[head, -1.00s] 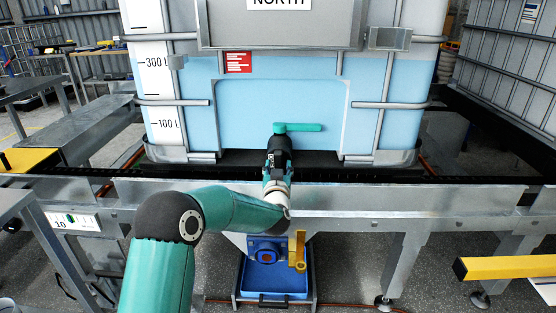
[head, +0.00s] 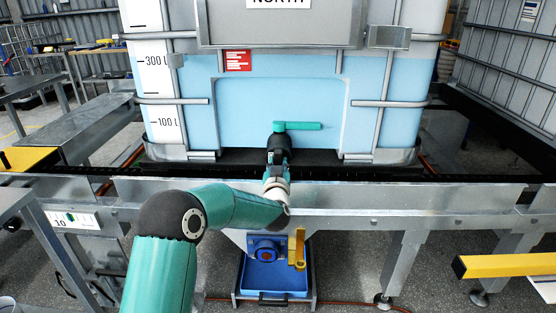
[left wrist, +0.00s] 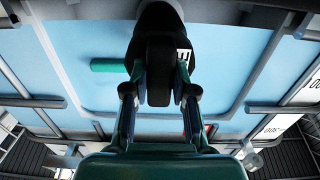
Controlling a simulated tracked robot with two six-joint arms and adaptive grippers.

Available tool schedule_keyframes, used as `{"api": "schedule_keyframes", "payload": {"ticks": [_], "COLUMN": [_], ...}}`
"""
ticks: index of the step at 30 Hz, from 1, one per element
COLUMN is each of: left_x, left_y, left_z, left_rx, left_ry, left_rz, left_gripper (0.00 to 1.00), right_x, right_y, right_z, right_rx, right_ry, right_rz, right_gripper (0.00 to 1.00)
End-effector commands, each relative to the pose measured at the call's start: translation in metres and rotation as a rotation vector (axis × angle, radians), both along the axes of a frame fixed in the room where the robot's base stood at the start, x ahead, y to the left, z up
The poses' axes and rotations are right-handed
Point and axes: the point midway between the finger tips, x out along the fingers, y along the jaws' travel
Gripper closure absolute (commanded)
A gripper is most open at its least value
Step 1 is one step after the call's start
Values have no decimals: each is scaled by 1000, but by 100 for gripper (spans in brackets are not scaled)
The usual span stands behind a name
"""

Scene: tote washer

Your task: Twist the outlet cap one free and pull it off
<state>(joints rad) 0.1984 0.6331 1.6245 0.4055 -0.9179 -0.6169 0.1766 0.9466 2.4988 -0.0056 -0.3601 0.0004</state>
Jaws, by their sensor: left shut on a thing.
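The outlet cap (left wrist: 158,82) is a dark round piece on the front of the tank's black outlet valve (left wrist: 160,20). In the left wrist view it sits between the two fingers of my left gripper (left wrist: 158,90), which is shut on it. In the head view my left gripper (head: 277,170) reaches straight at the outlet, below the teal valve handle (head: 298,126). The handle lies sideways, pointing right. The gripper hides most of the cap there, so I cannot tell whether it is loose. My right gripper is not in view.
The caged tank (head: 280,90) with blue liquid stands behind a grey metal rail (head: 420,196). Below the outlet are a blue fitting with a yellow handle (head: 297,250) and a blue tray (head: 258,282). A yellow bar (head: 505,266) juts in at right.

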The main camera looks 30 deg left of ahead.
Motion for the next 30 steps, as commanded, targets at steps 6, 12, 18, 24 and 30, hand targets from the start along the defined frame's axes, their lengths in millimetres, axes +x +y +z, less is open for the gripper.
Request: {"api": "schedule_keyframes", "payload": {"ticks": [6,12,18,24,30], "left_x": [0,0,0,0,0], "left_y": [0,0,0,0,0], "left_z": [0,0,-1,-2,-1], "left_rx": [0,-1,-47,-130,-214], "left_ry": [0,-2,-32,-84,-136], "left_rz": [1,1,1,0,-1], "left_gripper": [100,100,100,100,100], "right_x": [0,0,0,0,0], "right_y": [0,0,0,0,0], "right_z": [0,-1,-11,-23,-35], "right_rx": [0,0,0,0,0], "right_ry": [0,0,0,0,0], "right_rz": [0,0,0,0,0], "right_gripper": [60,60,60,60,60]}}
